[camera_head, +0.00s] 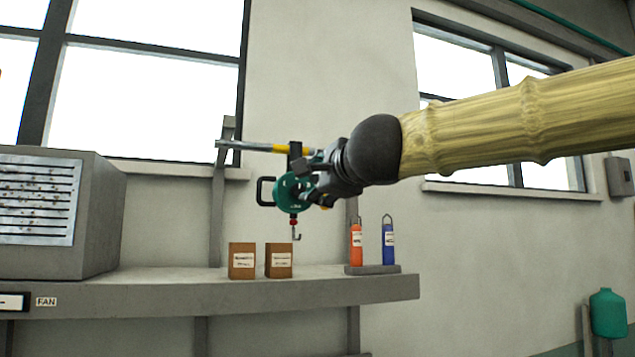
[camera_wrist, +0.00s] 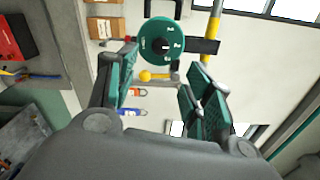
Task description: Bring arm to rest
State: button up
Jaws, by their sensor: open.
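My arm reaches in from the right in the head view, clad in a yellow, ribbed sleeve. My gripper (camera_head: 312,182) is at its end, in front of the wall above the shelf. In the wrist view my gripper (camera_wrist: 162,65) has its two green-padded fingers wide apart with nothing held between them. A green round device (camera_head: 290,194) with a black handle and a hook below hangs from a bar, just left of the fingers in the head view. In the wrist view the green device (camera_wrist: 162,40) shows beyond the fingertips. Whether a finger touches it I cannot tell.
The grey shelf (camera_head: 200,295) below carries two brown boxes (camera_head: 242,261) (camera_head: 278,260), an orange bottle (camera_head: 356,245) and a blue bottle (camera_head: 388,243) on a stand, and a grey fan housing (camera_head: 95,215). A grey bar with a yellow band (camera_head: 282,148) runs behind my gripper.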

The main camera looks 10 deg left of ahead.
dwell(0.3)
